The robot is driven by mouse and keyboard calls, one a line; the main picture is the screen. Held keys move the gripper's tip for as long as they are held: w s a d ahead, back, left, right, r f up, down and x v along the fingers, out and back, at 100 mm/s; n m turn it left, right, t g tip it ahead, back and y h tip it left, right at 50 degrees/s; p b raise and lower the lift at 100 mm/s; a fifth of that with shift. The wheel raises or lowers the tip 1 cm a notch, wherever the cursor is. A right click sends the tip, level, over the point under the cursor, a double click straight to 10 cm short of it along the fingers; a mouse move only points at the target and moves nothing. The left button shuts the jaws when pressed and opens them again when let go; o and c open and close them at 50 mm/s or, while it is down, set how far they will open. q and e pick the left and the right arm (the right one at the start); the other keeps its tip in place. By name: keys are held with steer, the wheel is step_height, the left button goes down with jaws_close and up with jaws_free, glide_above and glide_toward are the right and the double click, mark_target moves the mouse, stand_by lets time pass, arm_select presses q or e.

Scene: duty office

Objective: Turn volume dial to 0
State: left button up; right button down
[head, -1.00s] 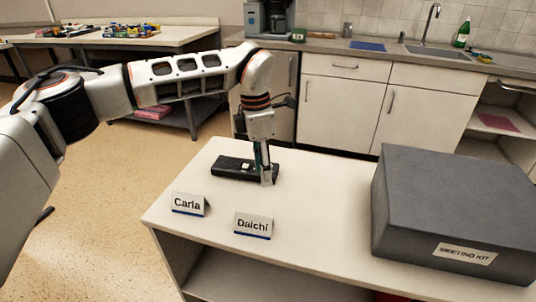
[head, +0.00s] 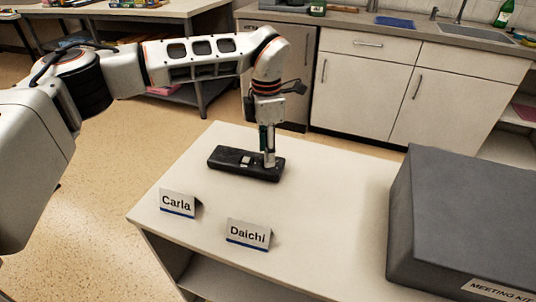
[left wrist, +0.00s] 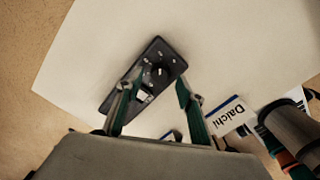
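A flat black control box (head: 232,160) lies on the white tabletop, with a small white square on its top. In the left wrist view it (left wrist: 155,52) shows a round black dial (left wrist: 161,71) ringed by small white marks. The fine pointer setting is too small to read. My left gripper (head: 268,161) points down over the box's right part. In the left wrist view its two fingers (left wrist: 160,78) are apart, one on each side of the dial; I cannot tell whether they touch it. My right gripper is in neither view.
Name cards "Carla" (head: 178,203) and "Daichi" (head: 248,235) stand near the table's front left. A big grey "MEETING KIT" box (head: 465,220) fills the right side. The white tabletop (head: 335,190) between is clear. Kitchen cabinets (head: 360,90) stand behind.

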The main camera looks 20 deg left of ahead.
arm_select(q)
steer(key=shift+f, duration=0.95)
jaws_close()
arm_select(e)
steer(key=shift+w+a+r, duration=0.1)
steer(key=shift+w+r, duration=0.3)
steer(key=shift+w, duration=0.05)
arm_select(q)
steer(key=shift+r, duration=0.15)
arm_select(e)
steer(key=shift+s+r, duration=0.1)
